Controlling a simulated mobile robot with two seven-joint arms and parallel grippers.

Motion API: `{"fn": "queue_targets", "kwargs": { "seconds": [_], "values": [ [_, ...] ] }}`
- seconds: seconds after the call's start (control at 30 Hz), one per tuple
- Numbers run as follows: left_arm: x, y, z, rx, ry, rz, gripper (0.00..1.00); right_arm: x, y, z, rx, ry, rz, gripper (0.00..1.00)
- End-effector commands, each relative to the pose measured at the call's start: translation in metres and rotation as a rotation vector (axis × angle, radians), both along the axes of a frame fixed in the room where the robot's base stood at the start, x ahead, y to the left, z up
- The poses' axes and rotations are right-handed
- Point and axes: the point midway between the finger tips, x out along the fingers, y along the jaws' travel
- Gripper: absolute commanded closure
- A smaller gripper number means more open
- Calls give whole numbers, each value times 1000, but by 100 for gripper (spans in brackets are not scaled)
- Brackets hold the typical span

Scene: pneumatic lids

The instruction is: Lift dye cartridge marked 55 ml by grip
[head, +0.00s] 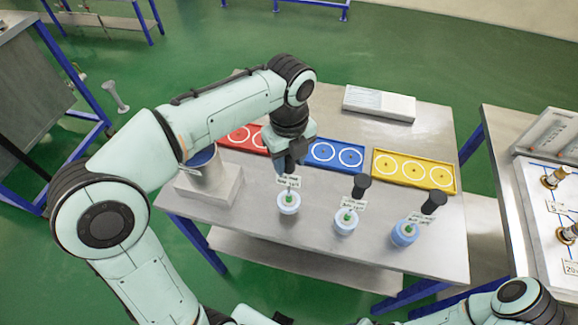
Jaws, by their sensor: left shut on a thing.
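I cannot tell whether this cartridge touches the table. The middle and right cartridges stand free. My right gripper is out of view.
Behind the cartridges lie a red tray (243,138), a blue tray (335,154) and a yellow tray (414,171) with white circles. A white box (379,103) lies at the back. A grey block (210,186) stands left. Another table (510,190) with fittings is at right.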

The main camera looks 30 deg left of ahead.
Motion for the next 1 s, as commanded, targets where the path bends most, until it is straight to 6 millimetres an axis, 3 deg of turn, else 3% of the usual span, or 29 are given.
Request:
{"fn": "queue_targets", "kwargs": {
  "seconds": [0.03,0.2,0.5,0.7,1.0],
  "values": [
    [2,-1,20,-2,-11,-1,95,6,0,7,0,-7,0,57],
    [3,-1,71,-3,-14,-2,95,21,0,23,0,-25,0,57],
    [2,-1,137,-2,-9,-2,95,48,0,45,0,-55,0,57],
    [1,0,153,-1,-4,-2,95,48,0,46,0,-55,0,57],
    [0,0,156,-1,-2,-1,95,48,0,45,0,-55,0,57]
  ]
}}
